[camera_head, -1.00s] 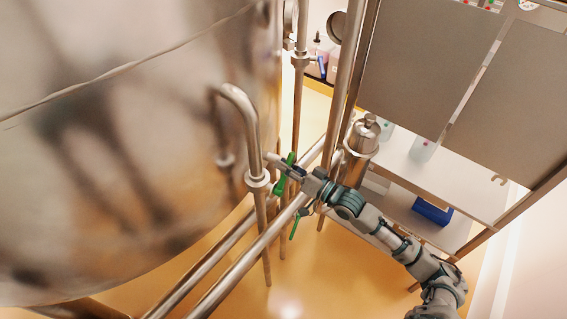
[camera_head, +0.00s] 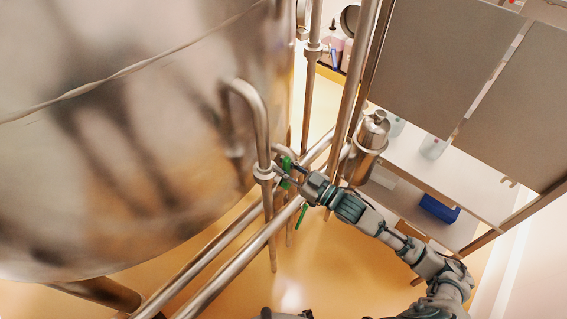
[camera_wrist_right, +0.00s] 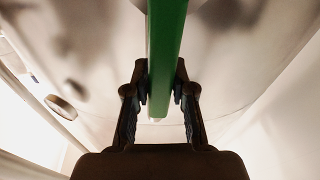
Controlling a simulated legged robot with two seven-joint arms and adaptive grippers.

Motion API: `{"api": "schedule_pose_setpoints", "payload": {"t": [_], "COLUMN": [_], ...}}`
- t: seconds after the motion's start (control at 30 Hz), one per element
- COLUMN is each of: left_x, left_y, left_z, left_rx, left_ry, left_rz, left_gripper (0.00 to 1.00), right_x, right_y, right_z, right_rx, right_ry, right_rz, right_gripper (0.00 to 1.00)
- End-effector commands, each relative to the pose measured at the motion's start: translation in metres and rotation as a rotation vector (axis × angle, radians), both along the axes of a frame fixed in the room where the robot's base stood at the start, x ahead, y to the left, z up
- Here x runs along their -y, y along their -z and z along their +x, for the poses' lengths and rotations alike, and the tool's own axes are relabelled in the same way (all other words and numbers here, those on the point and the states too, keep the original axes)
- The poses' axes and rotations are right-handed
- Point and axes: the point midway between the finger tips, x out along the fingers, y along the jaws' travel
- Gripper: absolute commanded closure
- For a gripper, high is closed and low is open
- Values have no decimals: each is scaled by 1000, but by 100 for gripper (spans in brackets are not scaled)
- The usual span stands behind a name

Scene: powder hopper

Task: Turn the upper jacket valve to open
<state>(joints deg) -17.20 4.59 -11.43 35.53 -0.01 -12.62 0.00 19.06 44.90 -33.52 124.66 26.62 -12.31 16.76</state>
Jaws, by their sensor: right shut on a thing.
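The upper jacket valve's green handle (camera_head: 286,163) sits beside the bent steel pipe next to the large vessel. My right gripper (camera_head: 291,172) reaches in from the lower right and is shut on this handle. In the right wrist view the green handle (camera_wrist_right: 167,45) runs down between the two dark fingers of my right gripper (camera_wrist_right: 161,85). The gripper partly hides the valve body in the head view. A second green handle (camera_head: 301,216) hangs lower, below the gripper, and is apart from it. My left gripper is not in view.
The large steel vessel (camera_head: 130,150) fills the left. The bent pipe (camera_head: 259,125) and several other pipes stand close around the valve. A steel canister (camera_head: 369,140) is just right of the gripper. A shelf with a blue box (camera_head: 439,209) stands further right. Open floor lies below.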

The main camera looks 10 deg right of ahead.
Motion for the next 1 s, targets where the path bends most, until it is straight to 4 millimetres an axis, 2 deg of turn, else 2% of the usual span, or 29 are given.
{"api": "schedule_pose_setpoints", "payload": {"t": [0.03,0.57,0.6,0.7,1.0], "left_x": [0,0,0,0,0], "left_y": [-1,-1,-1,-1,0], "left_z": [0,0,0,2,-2], "left_rx": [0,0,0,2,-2], "left_ry": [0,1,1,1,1], "left_rz": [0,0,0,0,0], "left_gripper": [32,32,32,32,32], "right_x": [-3,-8,-8,-8,-7], "right_y": [-7,-3,-2,-2,1], "right_z": [-3,-7,-7,-7,-1], "right_rx": [22,21,20,19,10], "right_ry": [-7,-12,-12,-12,-9], "right_rz": [-1,-11,-10,-10,-11], "right_gripper": [100,100,73,52,52]}}
